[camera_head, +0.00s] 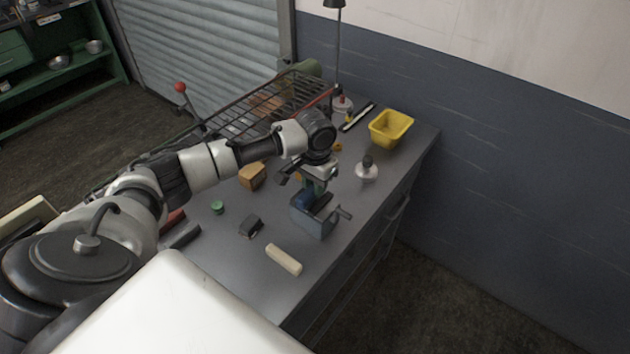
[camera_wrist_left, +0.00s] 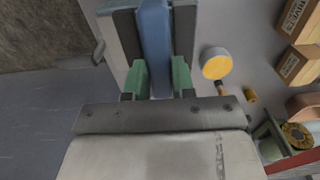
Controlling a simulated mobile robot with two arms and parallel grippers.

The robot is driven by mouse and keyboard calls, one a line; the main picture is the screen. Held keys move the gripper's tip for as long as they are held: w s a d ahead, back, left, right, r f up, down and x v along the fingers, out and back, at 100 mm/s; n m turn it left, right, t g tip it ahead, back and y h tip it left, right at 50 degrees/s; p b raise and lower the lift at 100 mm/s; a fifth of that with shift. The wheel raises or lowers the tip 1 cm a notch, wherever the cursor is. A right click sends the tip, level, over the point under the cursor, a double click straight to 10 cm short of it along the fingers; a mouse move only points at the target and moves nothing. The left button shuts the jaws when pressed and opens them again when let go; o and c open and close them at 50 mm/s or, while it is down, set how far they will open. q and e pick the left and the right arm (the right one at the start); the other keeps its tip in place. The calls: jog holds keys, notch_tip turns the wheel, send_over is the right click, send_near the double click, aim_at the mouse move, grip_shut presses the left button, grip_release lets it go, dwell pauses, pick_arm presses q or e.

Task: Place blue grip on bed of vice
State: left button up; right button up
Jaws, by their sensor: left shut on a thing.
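My left gripper (camera_head: 308,186) is above the blue-grey vice (camera_head: 313,222) on the grey workbench. In the left wrist view its green fingertips (camera_wrist_left: 161,72) are shut on a long blue grip (camera_wrist_left: 155,32), one on each side. The grip lies lengthwise over the vice (camera_wrist_left: 122,32), whose grey and dark sides show on both sides of it. The vice's handle (camera_head: 343,213) sticks out to the right. Whether the grip touches the bed cannot be told; the gripper hides much of it in the head view. My right gripper is not in view.
On the workbench (camera_head: 235,273) are a pale bar (camera_head: 284,260), a dark block (camera_head: 251,225), a green round piece (camera_head: 217,207) and a brown block (camera_head: 252,177). A yellow bin (camera_head: 391,128) and a wire rack (camera_head: 262,106) stand farther back. A wall borders the right.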

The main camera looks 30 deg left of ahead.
pick_arm(q)
jog(key=shift+f, duration=0.35)
jog(key=shift+f, duration=0.1)
jog(key=o, duration=0.9)
jog(key=shift+r, duration=0.5)
jog(key=shift+r+b, duration=1.15)
jog(key=shift+r, duration=4.5)
